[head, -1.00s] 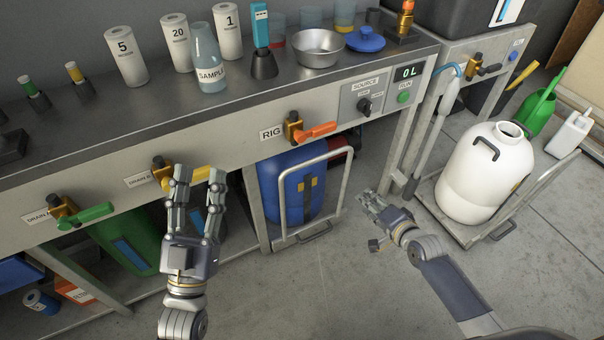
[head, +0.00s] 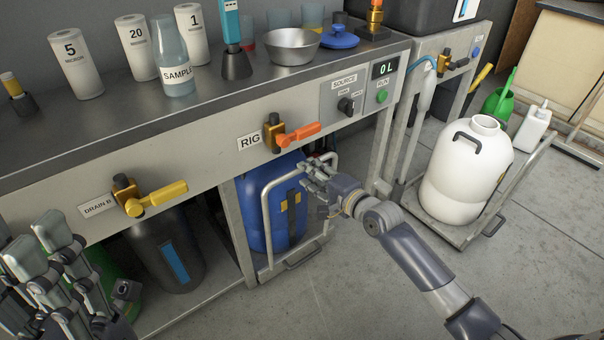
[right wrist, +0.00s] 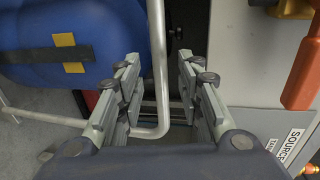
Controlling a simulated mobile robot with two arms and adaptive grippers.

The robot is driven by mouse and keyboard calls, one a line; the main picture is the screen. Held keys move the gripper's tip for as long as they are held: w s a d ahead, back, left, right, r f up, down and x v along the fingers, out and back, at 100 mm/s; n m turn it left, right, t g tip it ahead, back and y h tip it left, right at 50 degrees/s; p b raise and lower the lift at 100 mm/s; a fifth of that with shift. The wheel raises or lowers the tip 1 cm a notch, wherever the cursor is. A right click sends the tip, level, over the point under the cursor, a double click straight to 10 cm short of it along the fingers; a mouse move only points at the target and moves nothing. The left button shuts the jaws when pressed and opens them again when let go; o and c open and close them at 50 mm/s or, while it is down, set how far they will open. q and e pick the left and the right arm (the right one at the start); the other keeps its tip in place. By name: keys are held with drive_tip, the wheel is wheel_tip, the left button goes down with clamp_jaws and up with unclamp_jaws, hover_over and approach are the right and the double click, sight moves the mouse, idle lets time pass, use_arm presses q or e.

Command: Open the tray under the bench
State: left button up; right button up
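Under the bench (head: 225,125), a blue drum (head: 262,215) stands on a low grey tray (head: 290,258) with a pale tubular hoop handle (head: 266,225) rising at its front. My right gripper (head: 318,172) is at the upper right part of the hoop. In the right wrist view, my right gripper (right wrist: 158,78) is open, with the hoop's bar (right wrist: 158,45) running between its fingers and a gap on both sides. My left gripper (head: 45,265) is at the lower left in front of the bench, its fingers apart and empty.
Orange RIG (head: 295,136) and yellow DRAIN B (head: 160,198) valve levers stick out from the bench front. A white tank (head: 465,175) stands on a cart to the right. The floor (head: 350,290) before the tray is clear.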

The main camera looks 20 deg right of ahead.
drive_tip(key=shift+b+x, duration=0.65)
drive_tip(key=shift+x, duration=1.45)
clamp_jaws()
